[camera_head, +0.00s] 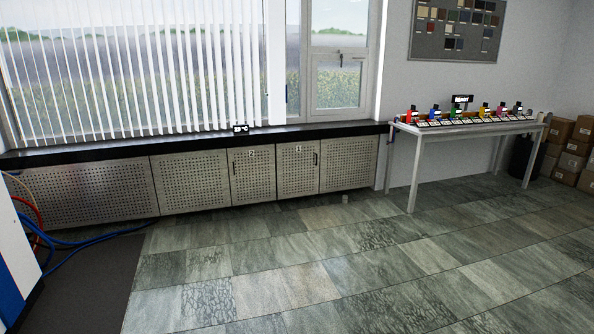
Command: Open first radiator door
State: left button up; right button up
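A row of perforated metal radiator panels runs under the black window sill at the left and middle. The first radiator door (298,175) has a small label that looks like "1" near its top and a dark handle at its upper right edge. It looks shut, flush with its neighbours. A second radiator door (253,178), labelled "2", is directly left of it and also looks shut. Neither of my grippers is in view.
The tiled floor (300,260) before the doors is clear. A grey table (412,160) with coloured bottles stands to the right, with cardboard boxes (574,150) beyond. Blue and red hoses (85,240) and a dark mat (95,285) lie at the left. A small black device (240,129) sits on the sill.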

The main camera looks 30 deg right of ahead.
aim_at(298, 162)
jog(key=i+l+z, duration=0.85)
jog(key=i, duration=0.25)
jog(key=i+l+z, duration=0.3)
jog(key=i, duration=0.3)
jog(key=i+z, duration=0.3)
jog(key=i, duration=2.6)
jog(key=j, duration=0.1)
